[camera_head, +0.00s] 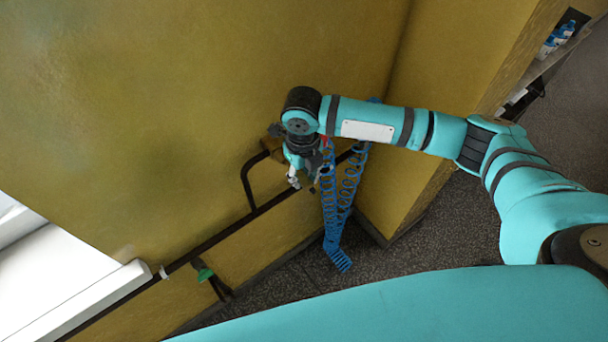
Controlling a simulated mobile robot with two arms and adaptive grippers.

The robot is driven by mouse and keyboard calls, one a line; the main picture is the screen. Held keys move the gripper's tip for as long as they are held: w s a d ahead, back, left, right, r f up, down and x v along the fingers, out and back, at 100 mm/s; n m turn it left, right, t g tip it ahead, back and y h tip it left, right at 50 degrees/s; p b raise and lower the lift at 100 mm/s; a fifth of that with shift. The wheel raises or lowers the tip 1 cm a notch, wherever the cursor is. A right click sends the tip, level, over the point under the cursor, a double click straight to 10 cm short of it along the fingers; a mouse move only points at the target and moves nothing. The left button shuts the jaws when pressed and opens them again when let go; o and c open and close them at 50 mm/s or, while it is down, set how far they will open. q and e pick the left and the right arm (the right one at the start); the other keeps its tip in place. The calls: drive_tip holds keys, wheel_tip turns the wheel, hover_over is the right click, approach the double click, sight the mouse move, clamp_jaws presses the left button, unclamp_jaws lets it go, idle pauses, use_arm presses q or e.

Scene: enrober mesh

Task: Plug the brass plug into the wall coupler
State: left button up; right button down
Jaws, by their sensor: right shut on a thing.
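My right gripper (297,181) is close to the yellow wall, below the wrist of my right arm. It is shut on the brass plug, which is too small and too covered by the fingers to make out. A blue coiled hose (329,205) hangs in a loop beside the gripper, and one strand rises to the gripper. A small brownish fitting (271,146) on the wall, at the upper end of the black pipe, looks like the wall coupler. It is partly hidden behind my wrist, just up and left of the gripper. My left gripper is not in view.
A black pipe (215,239) runs along the wall, with a green-handled valve (204,272) lower left. A white ledge (75,290) juts out at left. The wall corner is close right of the hose. Bottles (556,38) stand on a shelf top right. Dark floor lies below.

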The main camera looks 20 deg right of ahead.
drive_tip(key=shift+w+a+b, duration=0.2)
drive_tip(key=shift+w+a, duration=0.1)
drive_tip(key=shift+w, duration=0.5)
drive_tip(key=shift+w+a+b, duration=0.15)
drive_tip(key=shift+w+a, duration=0.15)
drive_tip(key=shift+w, duration=0.45)
drive_tip(key=shift+w+r, duration=0.1)
drive_tip(key=c, duration=1.4)
unclamp_jaws()
drive_tip(key=shift+c, duration=0.2)
drive_tip(key=o, duration=0.4)
drive_tip(key=shift+w+a, duration=0.1)
drive_tip(key=shift+w, duration=0.05)
drive_tip(key=shift+r, duration=0.2)
wheel_tip(320, 180, up, 11)
drive_tip(key=shift+r, duration=0.2)
